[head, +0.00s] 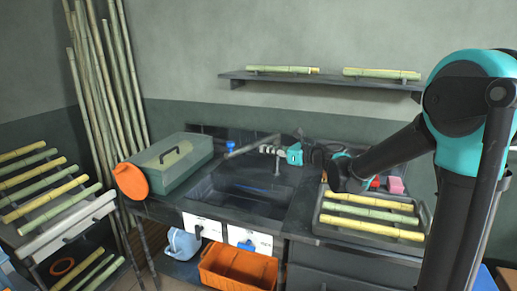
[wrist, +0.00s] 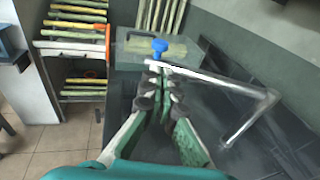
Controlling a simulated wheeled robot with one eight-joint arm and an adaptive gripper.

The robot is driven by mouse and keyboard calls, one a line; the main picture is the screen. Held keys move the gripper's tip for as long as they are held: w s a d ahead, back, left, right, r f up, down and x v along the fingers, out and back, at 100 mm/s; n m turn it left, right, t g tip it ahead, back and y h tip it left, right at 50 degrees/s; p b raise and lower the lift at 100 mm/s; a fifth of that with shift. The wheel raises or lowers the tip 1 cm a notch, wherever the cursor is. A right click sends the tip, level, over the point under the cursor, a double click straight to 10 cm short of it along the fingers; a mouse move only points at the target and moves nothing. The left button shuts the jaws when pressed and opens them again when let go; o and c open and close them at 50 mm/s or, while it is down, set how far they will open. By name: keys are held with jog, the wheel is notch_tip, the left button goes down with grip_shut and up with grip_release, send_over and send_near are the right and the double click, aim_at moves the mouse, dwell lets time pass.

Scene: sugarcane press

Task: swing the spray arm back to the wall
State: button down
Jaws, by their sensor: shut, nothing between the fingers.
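The spray arm (head: 254,146) is a thin grey pipe above the sink (head: 240,199), with a blue knob (head: 230,146) at its left end. In the wrist view the pipe (wrist: 222,82) runs right from the blue knob (wrist: 160,47) to a bend, then down toward the lower left. My gripper (head: 264,149) is to the right of the knob in the head view. In the wrist view my gripper (wrist: 164,72) is shut and empty, its tips just below the knob and close to the pipe's end. I cannot tell whether they touch. The grey wall (head: 300,115) is behind.
A green box (head: 172,168) with an orange disc (head: 130,181) stands left of the sink. A tray (head: 320,228) of cane pieces lies on the right. A shelf (head: 300,79) hangs above. An orange crate (head: 238,272) sits below the counter.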

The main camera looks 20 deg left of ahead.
aim_at(233, 144)
jog(key=x, duration=1.2)
jog(key=shift+a, duration=0.15)
jog(key=shift+w+a, duration=0.1)
jog(key=shift+a, duration=0.1)
jog(key=shift+a+t, duration=0.3)
jog(key=shift+a, duration=0.2)
jog(key=w+a+m+t+h, duration=0.2)
jog(key=w+a+m+t, duration=0.1)
jog(key=w+a, duration=1.55)
jog(key=w, duration=0.7)
jog(key=shift+w+a, duration=0.25)
